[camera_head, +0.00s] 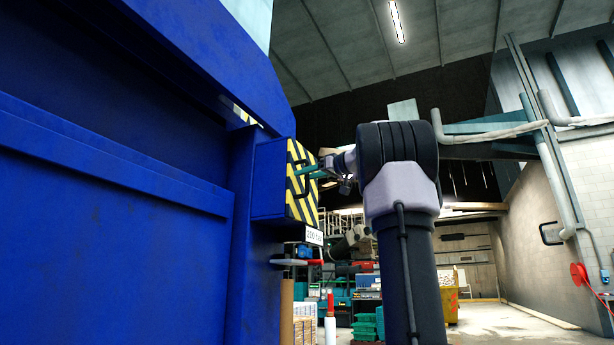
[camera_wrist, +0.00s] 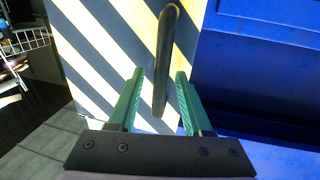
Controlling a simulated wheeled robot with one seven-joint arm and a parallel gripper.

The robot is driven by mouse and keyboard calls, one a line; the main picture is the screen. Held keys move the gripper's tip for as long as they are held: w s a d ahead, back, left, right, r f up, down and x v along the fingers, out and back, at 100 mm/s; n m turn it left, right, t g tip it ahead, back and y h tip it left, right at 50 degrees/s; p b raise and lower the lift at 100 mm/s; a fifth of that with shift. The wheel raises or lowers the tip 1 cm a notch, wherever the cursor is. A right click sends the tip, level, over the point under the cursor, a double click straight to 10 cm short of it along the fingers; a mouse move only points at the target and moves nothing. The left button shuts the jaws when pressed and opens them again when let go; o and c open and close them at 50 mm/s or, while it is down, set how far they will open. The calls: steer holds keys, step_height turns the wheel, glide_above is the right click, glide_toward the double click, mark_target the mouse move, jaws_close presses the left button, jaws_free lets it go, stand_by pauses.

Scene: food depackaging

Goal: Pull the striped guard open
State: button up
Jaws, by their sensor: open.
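The striped guard (camera_head: 301,205) is a yellow and black panel on the side of a blue box fixed to the blue machine. It fills the middle of the wrist view (camera_wrist: 110,45), where its stripes look pale and dark. A dark bar handle (camera_wrist: 165,60) stands out from the guard. My gripper (camera_head: 308,170) is at the guard's face, and its green fingers (camera_wrist: 160,85) are open on either side of the handle's lower part. The handle shows between the fingertips, with a gap to each side. I cannot tell exactly how deep the handle sits between them.
The large blue machine (camera_head: 110,220) fills the left side. Shelves with green crates (camera_head: 366,325) stand behind. Open floor (camera_head: 500,322) lies to the right.

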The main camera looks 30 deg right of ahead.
jaws_close()
stand_by(1.4)
